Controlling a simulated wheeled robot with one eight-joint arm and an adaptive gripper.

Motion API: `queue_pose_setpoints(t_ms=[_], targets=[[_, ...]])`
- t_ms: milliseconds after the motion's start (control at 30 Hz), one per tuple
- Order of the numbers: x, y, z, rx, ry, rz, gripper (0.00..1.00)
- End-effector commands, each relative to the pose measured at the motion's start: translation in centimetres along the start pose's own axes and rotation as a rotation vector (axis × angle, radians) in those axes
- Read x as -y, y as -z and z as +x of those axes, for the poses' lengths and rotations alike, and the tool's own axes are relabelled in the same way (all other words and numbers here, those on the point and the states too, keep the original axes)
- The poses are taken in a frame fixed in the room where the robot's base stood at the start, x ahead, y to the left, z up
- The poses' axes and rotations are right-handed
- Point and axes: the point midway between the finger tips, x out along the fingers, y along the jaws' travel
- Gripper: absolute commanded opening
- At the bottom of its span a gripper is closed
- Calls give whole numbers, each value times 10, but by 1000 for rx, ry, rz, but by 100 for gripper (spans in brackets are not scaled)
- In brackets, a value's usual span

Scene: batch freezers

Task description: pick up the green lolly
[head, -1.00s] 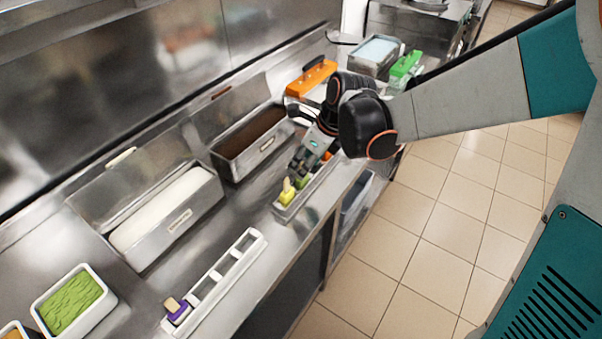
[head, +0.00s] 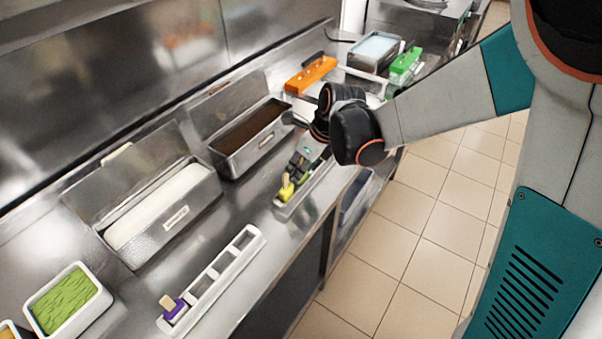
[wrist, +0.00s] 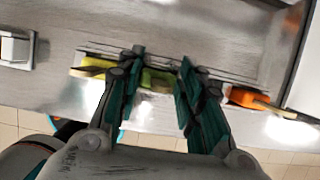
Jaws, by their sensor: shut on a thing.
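My gripper (head: 298,168) is over the far lolly rack (head: 282,212). In the wrist view its fingers (wrist: 162,62) are closed on the sides of the green lolly (wrist: 156,83), a yellow-green block. The fingers hide part of it, and I cannot tell whether it is clear of the rack. A yellow lolly (head: 286,191) stands beside it at the rack's near end. It also shows in the wrist view (wrist: 88,73), left of the fingers, with a pale stick. An orange lolly (wrist: 242,97) lies right of the fingers in the wrist view.
A white rack (head: 232,262) with a purple lolly (head: 173,309) lies nearer on the steel counter. Metal tubs of white (head: 160,205) and brown (head: 250,138) filling stand behind. A tub of green filling (head: 66,300) is at lower left. The counter's front edge drops to a tiled floor.

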Motion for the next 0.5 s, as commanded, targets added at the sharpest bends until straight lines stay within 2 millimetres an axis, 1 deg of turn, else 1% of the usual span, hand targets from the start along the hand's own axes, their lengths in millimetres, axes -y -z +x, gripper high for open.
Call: queue_pose_setpoints(t_ms=[133, 267, 367, 500], targets=[[0, -1, -3, 0, 0, 0, 13], [0, -5, -12, 0, 0, 0, 13], [0, -10, -25, 0, 0, 0, 13], [0, -20, -50, 0, 0, 0, 13]])
